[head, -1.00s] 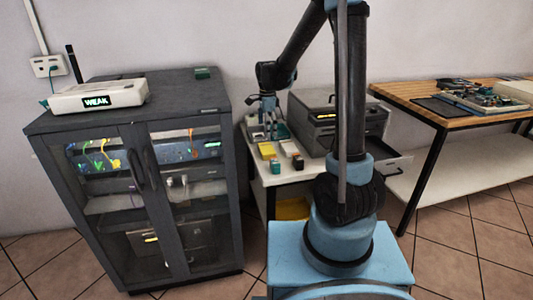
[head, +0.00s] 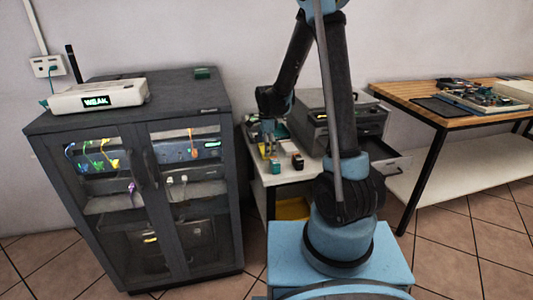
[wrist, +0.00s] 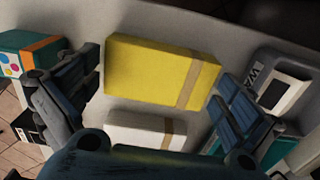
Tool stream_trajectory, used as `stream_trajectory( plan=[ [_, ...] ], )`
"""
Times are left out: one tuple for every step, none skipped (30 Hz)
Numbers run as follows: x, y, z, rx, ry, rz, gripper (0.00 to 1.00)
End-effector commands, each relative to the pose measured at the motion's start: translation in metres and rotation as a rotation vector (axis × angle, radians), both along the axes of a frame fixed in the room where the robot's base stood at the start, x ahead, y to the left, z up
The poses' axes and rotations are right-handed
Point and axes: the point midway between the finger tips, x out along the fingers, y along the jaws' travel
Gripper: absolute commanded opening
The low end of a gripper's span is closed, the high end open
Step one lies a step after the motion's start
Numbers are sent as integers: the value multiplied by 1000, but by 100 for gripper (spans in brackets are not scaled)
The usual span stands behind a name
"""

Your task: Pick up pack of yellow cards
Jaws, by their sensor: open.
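The pack of yellow cards (wrist: 150,72) lies flat on the white table in the wrist view, with a tan band near its right end. My gripper (wrist: 160,78) is open, with one finger to the left of the pack and one to its right. Both fingers look clear of it, and nothing is held. In the head view my gripper (head: 269,138) hangs low over the white table and mostly hides the yellow pack.
A white banded pack (wrist: 145,130) lies close beside the yellow one. A teal box with coloured dots (wrist: 28,55) is at the left, and a grey-white device (wrist: 285,85) at the right. A printer-like machine (head: 312,120) stands right of my gripper; a dark cabinet (head: 130,200) is left.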

Motion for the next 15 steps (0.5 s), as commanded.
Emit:
stream_trajectory(
  plan=[
    [0,0,-2,0,0,0,100],
    [0,0,-3,0,0,0,100],
    [0,0,-3,0,0,0,100],
    [0,0,-3,0,0,0,100],
    [0,0,-3,0,0,0,100],
    [0,0,-3,0,0,0,100],
    [0,0,-3,0,0,0,100],
    [0,0,-3,0,0,0,100],
    [0,0,-3,0,0,0,95],
    [0,0,-3,0,0,0,89],
    [0,0,-3,0,0,0,82],
    [0,0,-2,0,0,0,73],
    [0,0,-2,0,0,0,66],
    [0,0,-2,0,0,0,65],
    [0,0,-2,0,0,0,65]
  ],
)
